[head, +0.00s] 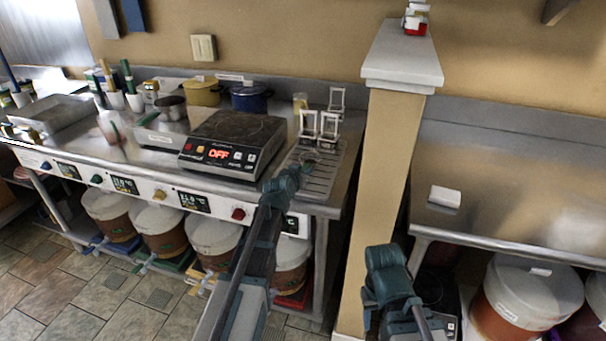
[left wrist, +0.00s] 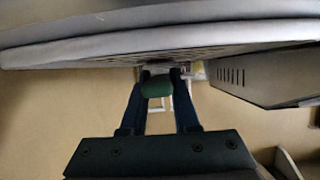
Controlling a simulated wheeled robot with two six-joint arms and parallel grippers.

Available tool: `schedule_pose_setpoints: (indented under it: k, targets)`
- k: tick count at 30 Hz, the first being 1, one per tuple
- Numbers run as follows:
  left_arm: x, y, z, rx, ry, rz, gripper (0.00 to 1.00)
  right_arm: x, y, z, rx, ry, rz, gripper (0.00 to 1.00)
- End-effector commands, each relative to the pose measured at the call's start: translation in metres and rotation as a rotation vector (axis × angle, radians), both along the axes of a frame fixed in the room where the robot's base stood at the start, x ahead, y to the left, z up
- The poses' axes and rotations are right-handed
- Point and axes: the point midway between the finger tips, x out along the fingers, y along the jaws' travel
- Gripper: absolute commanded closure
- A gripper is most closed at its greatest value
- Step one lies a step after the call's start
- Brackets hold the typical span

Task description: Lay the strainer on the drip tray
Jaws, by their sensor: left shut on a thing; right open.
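The slotted metal drip tray (head: 319,186) lies on the counter, right of the hotplate. My left gripper (head: 302,172) is low over the tray's near-left part. In the left wrist view it (left wrist: 158,78) is shut on a green handle, which I take for the strainer's handle (left wrist: 157,88). The strainer's bowl is mostly hidden behind the handle and fingers, and I cannot tell whether it touches the tray. My right gripper (head: 385,262) is open and empty, low in front of the beige pillar.
The black hotplate (head: 233,140), showing OFF, stands close left of the tray. White-framed stands (head: 328,126) rise at the tray's far end. The beige pillar (head: 383,170) borders the counter on the right. Several lidded buckets (head: 213,236) stand below. The right-hand counter (head: 500,225) is mostly clear.

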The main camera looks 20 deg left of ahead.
Motion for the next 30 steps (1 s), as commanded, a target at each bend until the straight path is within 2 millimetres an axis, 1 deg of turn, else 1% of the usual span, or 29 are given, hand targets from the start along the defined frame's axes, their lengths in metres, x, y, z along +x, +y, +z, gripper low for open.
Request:
schedule_pose_setpoints:
  k: [4,5,9,10,18,23,26,30]
  targets:
    - [0.000,0.000,-0.005,0.000,0.000,0.000,1.00,0.000,0.000,-0.005,0.000,0.000,0.000,0.50]
    - [0.000,0.000,-0.003,0.000,0.000,0.000,0.67,0.000,0.000,-0.004,0.000,0.000,0.000,0.50]
    - [0.000,0.000,-0.003,0.000,0.000,0.000,0.42,0.000,0.000,-0.003,0.000,0.000,0.000,0.50]
    - [0.000,0.000,-0.003,0.000,0.000,0.000,0.41,0.000,0.000,-0.003,0.000,0.000,0.000,0.50]
    - [0.000,0.000,-0.002,0.000,0.000,0.000,0.41,0.000,0.000,-0.003,0.000,0.000,0.000,0.50]
    - [0.000,0.000,0.003,0.000,0.000,0.000,0.41,0.000,0.000,0.003,0.000,0.000,0.000,0.50]
    - [-0.012,0.000,0.006,0.000,0.000,0.000,0.41,0.000,0.000,0.006,0.000,0.000,0.000,0.50]
    - [-0.032,0.001,0.015,0.001,0.000,0.001,0.41,0.000,0.000,0.015,0.000,0.000,0.000,0.50]
